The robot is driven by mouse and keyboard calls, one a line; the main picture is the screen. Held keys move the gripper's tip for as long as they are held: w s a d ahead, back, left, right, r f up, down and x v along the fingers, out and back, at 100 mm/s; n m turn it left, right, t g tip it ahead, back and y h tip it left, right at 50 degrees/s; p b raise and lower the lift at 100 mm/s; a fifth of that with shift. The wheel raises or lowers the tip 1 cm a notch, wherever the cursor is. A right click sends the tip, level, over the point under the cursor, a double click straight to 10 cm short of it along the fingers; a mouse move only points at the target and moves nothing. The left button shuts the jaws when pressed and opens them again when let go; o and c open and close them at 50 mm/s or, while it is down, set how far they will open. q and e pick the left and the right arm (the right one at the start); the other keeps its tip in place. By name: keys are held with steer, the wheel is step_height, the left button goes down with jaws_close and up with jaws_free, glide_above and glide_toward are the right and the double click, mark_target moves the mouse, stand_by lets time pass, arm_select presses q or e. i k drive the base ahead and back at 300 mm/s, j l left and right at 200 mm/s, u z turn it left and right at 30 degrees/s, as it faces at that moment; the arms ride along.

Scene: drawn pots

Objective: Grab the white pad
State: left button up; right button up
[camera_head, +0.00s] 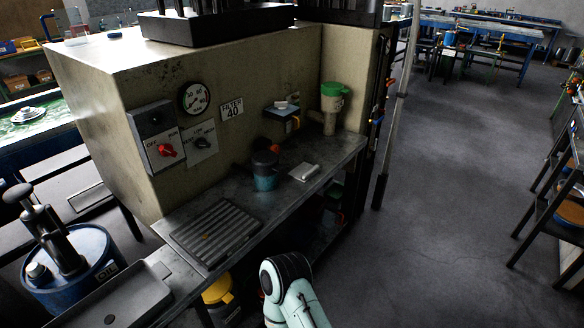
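A small white pad (304,172) lies flat on the grey metal shelf (335,152) of the machine, near its front edge. It is right of a dark teal cup-like container (265,172). Another small pale item (283,104) rests on a blue holder fixed to the machine's wall; I cannot tell what it is. A pale mint link of my own arm comes in at the bottom centre, below the shelf and well apart from the pad. Neither of my grippers shows in the head view.
A ribbed metal mat (216,233) lies on the shelf's left part. A green-topped dispenser (332,105) stands behind the pad. A blue oil can (75,265) and a dark tray (118,299) are at lower left. Open floor (440,180) lies to the right.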

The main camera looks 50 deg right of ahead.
mark_target(304, 170)
steer(key=z, duration=1.85)
steer(key=i+u, duration=0.1)
steer(key=u, duration=0.65)
steer(key=i+l+u, duration=0.25)
steer(key=l+u, duration=0.3)
steer(key=i+l+u, duration=0.1)
steer(key=l+u, duration=0.15)
steer(key=l, duration=0.15)
